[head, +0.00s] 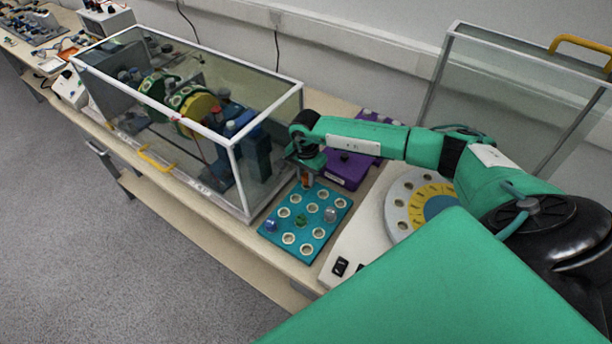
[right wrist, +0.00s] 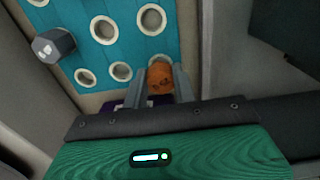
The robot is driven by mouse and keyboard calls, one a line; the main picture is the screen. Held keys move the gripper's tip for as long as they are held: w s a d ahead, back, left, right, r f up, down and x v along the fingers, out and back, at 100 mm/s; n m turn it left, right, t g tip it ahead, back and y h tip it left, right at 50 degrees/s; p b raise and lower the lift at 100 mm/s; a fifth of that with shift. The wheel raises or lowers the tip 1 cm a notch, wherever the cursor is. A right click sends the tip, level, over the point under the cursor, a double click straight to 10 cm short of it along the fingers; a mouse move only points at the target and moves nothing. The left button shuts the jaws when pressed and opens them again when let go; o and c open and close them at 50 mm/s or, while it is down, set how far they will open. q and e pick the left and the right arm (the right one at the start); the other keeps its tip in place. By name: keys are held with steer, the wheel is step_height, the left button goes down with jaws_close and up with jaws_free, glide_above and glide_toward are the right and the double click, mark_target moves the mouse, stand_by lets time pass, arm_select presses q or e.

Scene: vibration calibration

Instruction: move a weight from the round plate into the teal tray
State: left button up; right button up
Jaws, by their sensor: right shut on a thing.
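The teal tray (head: 316,233) lies on the bench with several round pale-rimmed holes. It holds a blue weight (head: 271,226), a green weight (head: 300,221) and a grey weight (head: 330,214). My right gripper (head: 306,175) points down at the tray's back edge. It is shut on an orange weight (right wrist: 160,78), which lies between the fingers beside a tray hole in the right wrist view; I cannot tell whether its lower end touches the tray. The round plate (head: 397,212), grey with a yellow and blue middle, is right of the tray, partly behind my arm. My left gripper is not in view.
A clear-walled case (head: 237,165) with machinery stands close left of the tray. A purple box (head: 345,172) sits behind the tray, under my right arm. A raised clear panel (head: 500,90) with a yellow handle stands at the back right.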

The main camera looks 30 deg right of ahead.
steer(key=shift+f+b, duration=0.85)
steer(key=shift+f, duration=0.05)
stand_by(0.8)
steer(key=o, duration=1)
step_height(320, 180, up, 14)
steer(key=b, duration=0.3)
steer(key=shift+f+b, duration=0.1)
steer(key=shift+b, duration=0.2)
